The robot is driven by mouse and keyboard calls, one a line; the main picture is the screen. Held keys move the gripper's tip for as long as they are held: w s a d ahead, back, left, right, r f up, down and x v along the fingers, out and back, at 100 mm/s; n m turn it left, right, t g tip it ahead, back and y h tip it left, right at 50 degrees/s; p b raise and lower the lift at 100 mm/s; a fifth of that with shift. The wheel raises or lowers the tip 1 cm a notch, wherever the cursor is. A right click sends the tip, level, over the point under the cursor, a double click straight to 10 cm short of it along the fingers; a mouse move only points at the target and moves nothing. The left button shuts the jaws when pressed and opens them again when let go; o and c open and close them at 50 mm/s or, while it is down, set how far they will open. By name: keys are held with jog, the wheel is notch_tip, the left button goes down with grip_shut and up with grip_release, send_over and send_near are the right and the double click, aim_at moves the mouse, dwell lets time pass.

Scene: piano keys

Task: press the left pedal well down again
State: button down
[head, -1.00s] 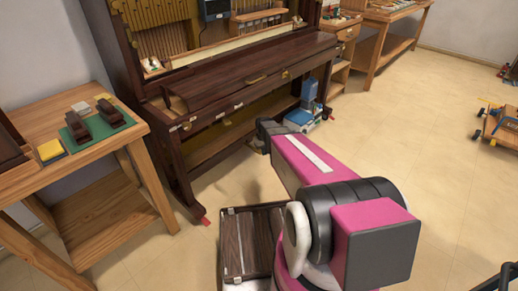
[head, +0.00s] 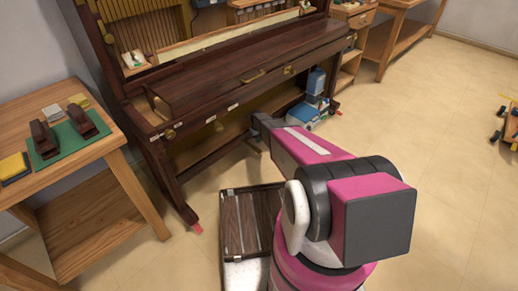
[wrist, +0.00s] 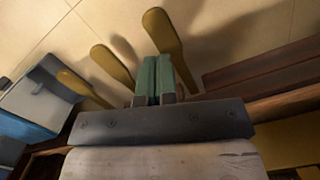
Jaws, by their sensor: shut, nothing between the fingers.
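Three brass pedals stand out from the piano's underside in the wrist view, which looks turned around relative to the head view. The left pedal (wrist: 161,33) is the one farthest right there, the middle pedal (wrist: 111,64) is beside it, and the other outer pedal (wrist: 79,85) is near the blue box. My gripper (wrist: 157,60) has its green fingers shut together and empty. They overlap the left pedal's narrow part, on the side toward the middle pedal. I cannot tell whether they touch it or whether it is pressed. In the head view my arm hides the gripper.
The dark upright piano (head: 240,85) stands ahead, with a blue and white box (head: 304,115) beneath its right end. A wooden bench (head: 75,140) with tools is at left. A dark case (head: 243,225) lies on the floor.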

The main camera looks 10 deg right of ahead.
aim_at(259, 150)
jog(key=shift+w+f, duration=0.35)
jog(key=shift+w, duration=0.15)
jog(key=shift+f, duration=0.1)
jog(key=shift+s+d+f, duration=0.1)
jog(key=shift+s+f, duration=0.1)
jog(key=shift+f, duration=1.5)
jog(key=shift+s+d+f, duration=0.1)
jog(key=shift+s+f, duration=0.05)
jog(key=shift+f, duration=1.55)
